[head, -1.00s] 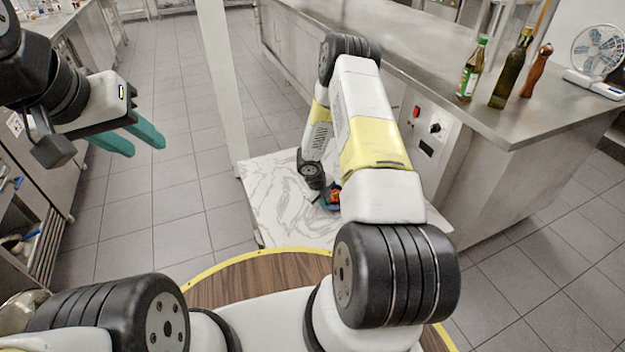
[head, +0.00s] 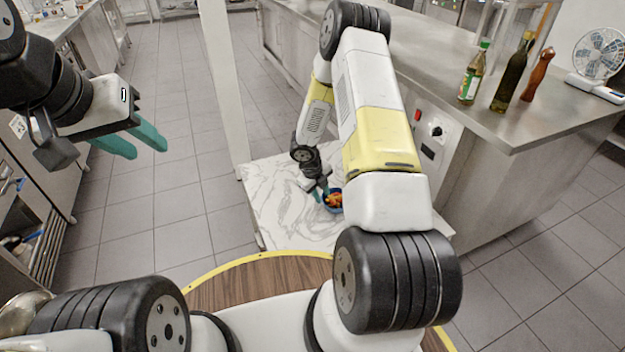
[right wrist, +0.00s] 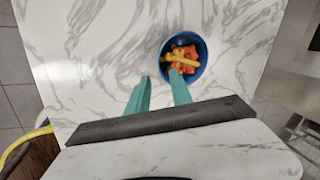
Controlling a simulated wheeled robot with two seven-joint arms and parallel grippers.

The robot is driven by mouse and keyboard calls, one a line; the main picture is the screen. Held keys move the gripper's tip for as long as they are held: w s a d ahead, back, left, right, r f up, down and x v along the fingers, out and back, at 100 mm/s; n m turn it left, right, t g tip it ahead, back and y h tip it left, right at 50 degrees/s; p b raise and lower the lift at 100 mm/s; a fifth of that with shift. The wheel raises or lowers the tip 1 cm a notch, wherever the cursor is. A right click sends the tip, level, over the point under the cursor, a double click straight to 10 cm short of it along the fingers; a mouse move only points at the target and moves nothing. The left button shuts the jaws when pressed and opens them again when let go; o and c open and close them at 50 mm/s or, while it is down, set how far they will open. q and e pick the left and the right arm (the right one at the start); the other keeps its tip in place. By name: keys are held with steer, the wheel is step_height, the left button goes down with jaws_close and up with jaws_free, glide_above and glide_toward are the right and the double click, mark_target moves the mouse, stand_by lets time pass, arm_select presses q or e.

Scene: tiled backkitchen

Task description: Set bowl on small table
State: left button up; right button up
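A small blue bowl (head: 333,209) with orange, red and yellow pieces in it rests on the white marble-topped small table (head: 285,222). In the right wrist view the bowl (right wrist: 202,56) sits upright, just beyond my fingertips, on the marble top (right wrist: 105,60). My right gripper (head: 320,194) is beside the bowl, on its left in the head view. In the right wrist view its teal fingers (right wrist: 160,78) are apart with nothing between them; one fingertip overlaps the bowl's near edge, and I cannot tell whether it touches. My left gripper (head: 149,146) is open and empty, high at the left.
A steel counter (head: 480,100) runs along the right, with a green-capped bottle (head: 472,75), a dark bottle (head: 511,75), a pepper mill (head: 538,75) and a fan (head: 600,55). A white post (head: 220,90) rises at the table's left corner. The tiled floor at left is clear.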

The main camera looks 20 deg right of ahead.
steer(key=s+r+m+t, duration=0.1)
steer(key=s+r+m, duration=0.2)
steer(key=r+m, duration=0.9)
steer(key=s+r+m, duration=0.3)
steer(key=r+m, duration=0.3)
steer(key=r, duration=1.1)
steer(key=s+a+r+m+t+y, duration=0.2)
steer(key=s+a+r+m, duration=0.2)
steer(key=s+r+m, duration=0.4)
steer(key=s+a+r+m+t+y, duration=0.1)
steer(key=s+a+r+m+y, duration=0.2)
steer(key=s+r+m, duration=0.5)
steer(key=s+a+m, duration=0.1)
steer(key=s+m, duration=0.3)
steer(key=m, duration=0.2)
steer(key=shift+s+r+m+t, duration=0.2)
steer(key=shift+r+m+t, duration=0.1)
steer(key=shift+t, duration=0.1)
